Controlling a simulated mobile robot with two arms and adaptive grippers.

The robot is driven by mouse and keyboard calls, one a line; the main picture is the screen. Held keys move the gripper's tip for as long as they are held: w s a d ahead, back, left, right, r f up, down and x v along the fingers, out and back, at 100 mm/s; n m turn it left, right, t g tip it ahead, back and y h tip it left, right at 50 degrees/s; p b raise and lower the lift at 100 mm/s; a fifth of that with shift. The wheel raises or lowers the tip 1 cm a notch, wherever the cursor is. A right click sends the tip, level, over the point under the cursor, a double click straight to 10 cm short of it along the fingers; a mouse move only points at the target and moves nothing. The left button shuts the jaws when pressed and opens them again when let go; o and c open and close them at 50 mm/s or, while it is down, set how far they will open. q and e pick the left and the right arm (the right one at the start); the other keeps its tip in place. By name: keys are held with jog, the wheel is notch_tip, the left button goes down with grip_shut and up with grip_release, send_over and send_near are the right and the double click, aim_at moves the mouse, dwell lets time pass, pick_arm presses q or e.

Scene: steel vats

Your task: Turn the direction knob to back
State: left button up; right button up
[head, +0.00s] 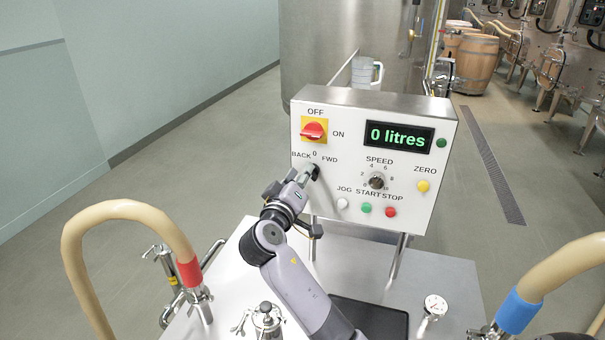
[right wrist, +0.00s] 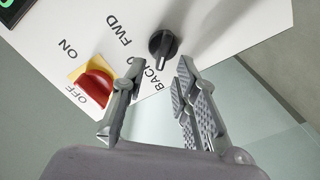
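The black direction knob (right wrist: 163,45) is on the control panel (head: 420,203), below the red main switch. Its pale pointer mark faces toward the BACK lettering and my fingers in the right wrist view. In the head view the knob (head: 315,171) is partly hidden by my right gripper (head: 304,176). In the right wrist view the right gripper (right wrist: 160,68) is open, with nothing between its fingers. Its fingertips are just short of the knob, one on each side of its line, and partly cover the BACK label. My left gripper is not in view.
The red main switch (head: 313,130) on its yellow plate is close above the knob. The speed knob (head: 376,181) and several push buttons are to the right. The display (head: 399,136) reads 0 litres. Beige hoses (head: 120,208) rise from the cart at both sides.

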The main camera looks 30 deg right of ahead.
jog(key=v, duration=1.1)
